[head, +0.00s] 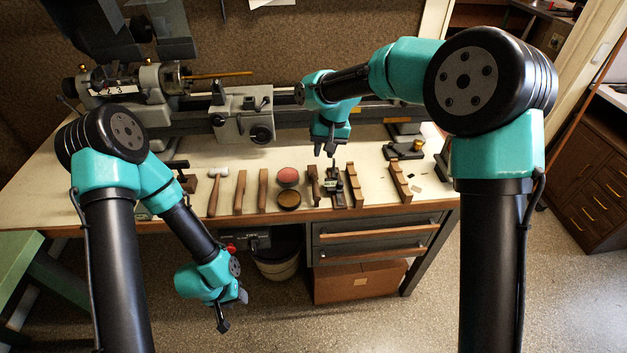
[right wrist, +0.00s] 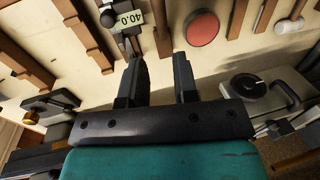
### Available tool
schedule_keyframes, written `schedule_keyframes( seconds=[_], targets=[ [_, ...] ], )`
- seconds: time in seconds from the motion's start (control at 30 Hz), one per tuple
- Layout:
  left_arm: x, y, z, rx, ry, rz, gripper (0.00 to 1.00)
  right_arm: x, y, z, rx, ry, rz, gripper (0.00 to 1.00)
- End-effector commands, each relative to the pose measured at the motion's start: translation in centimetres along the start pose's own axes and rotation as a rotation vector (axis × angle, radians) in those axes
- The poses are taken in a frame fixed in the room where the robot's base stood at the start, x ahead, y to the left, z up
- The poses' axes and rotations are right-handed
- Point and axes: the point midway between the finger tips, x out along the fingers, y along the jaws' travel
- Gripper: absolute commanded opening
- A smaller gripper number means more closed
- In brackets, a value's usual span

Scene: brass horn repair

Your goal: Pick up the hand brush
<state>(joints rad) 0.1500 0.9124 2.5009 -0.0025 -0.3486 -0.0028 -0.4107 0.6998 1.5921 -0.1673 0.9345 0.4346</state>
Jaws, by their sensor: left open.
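A narrow brown wooden piece with a darker part (head: 314,184), most likely the hand brush, lies on the bench between the round red tin and the gauge. It also shows at the top of the right wrist view (right wrist: 161,36), partly cut off; its bristles are not clear. My right gripper (head: 325,148) points down above the bench, behind this row of tools. In the right wrist view its two fingers (right wrist: 160,78) are apart with nothing between them. My left gripper (head: 232,310) is open and empty, low in front of the bench.
A gauge marked 40.0 (right wrist: 127,18) and a notched wooden rack (head: 354,186) lie right of the brush. A red-topped tin (head: 288,177), wooden-handled tools and a white-headed mallet (head: 215,190) lie left. A lathe (head: 243,115) stands behind. Bare bench top lies between lathe and tools.

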Motion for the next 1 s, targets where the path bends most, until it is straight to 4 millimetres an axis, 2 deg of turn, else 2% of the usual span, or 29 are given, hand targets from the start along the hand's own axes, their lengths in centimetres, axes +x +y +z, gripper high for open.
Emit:
schedule_keyframes(
  seconds=[0.1,0.5,0.63,1.0],
  targets=[
    [0.0,0.0,0.0,0.0,0.0,0.0,0.43,2.2,0.0,0.0,0.001,-0.003,0.001,0.28],
    [0.0,0.0,0.0,0.0,0.0,0.0,0.43,8.5,0.0,0.0,-0.001,-0.001,0.001,0.28],
    [0.0,0.0,0.0,0.0,0.0,0.0,0.43,9.3,0.0,0.0,-0.001,0.001,0.0,0.28],
    [0.0,0.0,0.0,0.0,0.0,0.0,0.43,9.6,0.0,0.0,-0.001,0.0,0.0,0.28]
  ],
)
